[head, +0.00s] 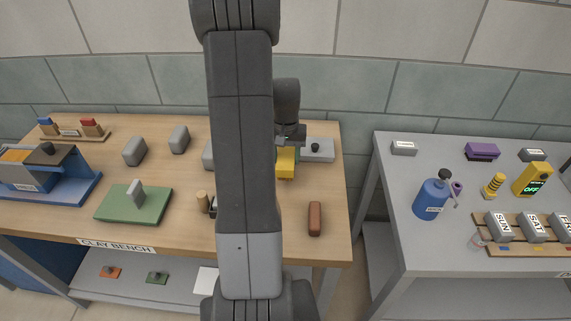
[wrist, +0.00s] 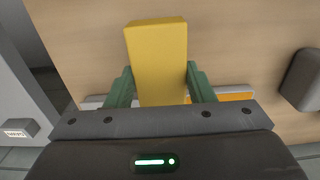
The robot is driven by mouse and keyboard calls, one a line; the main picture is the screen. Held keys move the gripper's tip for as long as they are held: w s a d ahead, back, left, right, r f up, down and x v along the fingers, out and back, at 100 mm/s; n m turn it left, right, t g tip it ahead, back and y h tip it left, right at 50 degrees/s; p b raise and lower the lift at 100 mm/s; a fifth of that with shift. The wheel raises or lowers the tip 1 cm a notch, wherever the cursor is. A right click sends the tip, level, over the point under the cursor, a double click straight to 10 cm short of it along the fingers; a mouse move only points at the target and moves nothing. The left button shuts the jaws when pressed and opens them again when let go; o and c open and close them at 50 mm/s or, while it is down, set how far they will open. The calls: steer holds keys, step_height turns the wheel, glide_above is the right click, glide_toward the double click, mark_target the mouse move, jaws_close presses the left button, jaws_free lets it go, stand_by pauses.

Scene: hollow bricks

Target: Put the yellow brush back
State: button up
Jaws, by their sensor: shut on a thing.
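The yellow brush (head: 286,160) shows as a yellow block at the back right of the wooden bench, in the head view. It also fills the middle of the wrist view (wrist: 157,50). My gripper (wrist: 160,86) is shut on it, with a green finger on each side. In the head view my gripper (head: 290,140) is partly hidden by my arm. A pale strip with an orange patch (wrist: 235,96) lies beyond the fingers in the wrist view. A light grey plate with a black knob (head: 318,150) is just right of the brush. I cannot tell whether the brush touches the bench.
Grey blocks (head: 134,151) and a green board (head: 133,204) are left of my arm. A blue device (head: 50,183) stands at far left. A red-brown bar (head: 315,219) lies near the front right. A gap separates the bench from a grey table (head: 400,240) with a blue bottle (head: 431,200).

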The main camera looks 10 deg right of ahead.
mark_target(286, 158)
steer(key=shift+f, duration=1.95)
steer(key=shift+f, duration=0.1)
steer(key=o, duration=0.9)
steer(key=shift+o, duration=0.2)
step_height(286, 158, up, 12)
steer(key=shift+r+b, duration=0.15)
steer(key=shift+b, duration=0.2)
